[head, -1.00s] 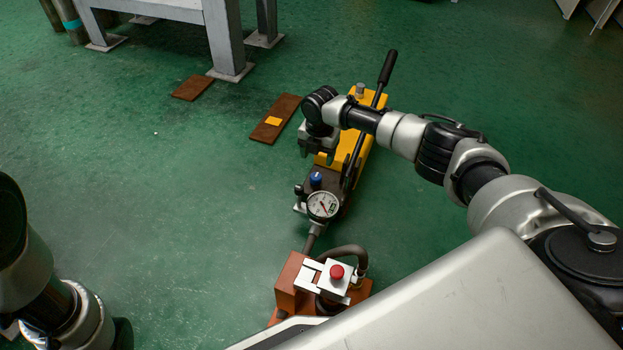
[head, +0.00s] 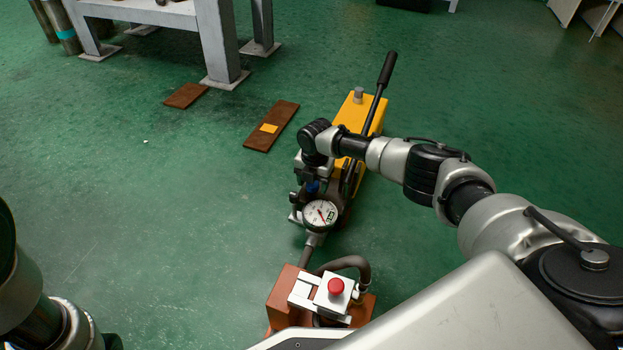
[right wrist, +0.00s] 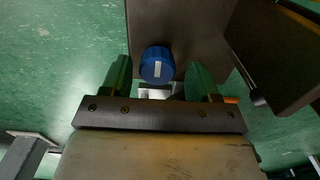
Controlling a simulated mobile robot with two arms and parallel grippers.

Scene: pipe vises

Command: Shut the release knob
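The release knob (right wrist: 157,64) is blue with a white mark on its face. It sits on a dark block of the yellow hand pump (head: 362,112), beside a round gauge (head: 320,215). In the head view only a little of the knob (head: 312,187) shows below my right gripper (head: 311,173). In the right wrist view my right gripper (right wrist: 158,75) is open, with one finger on each side of the knob and visible gaps between. My left arm shows at the lower left edge; its gripper is out of view.
The pump's long black lever (head: 380,90) rises close to my right arm. A hose leads to a red-brown block (head: 285,297) with a red button (head: 336,286) in front. Brown plates (head: 271,126) lie left of the pump. Open green floor surrounds them.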

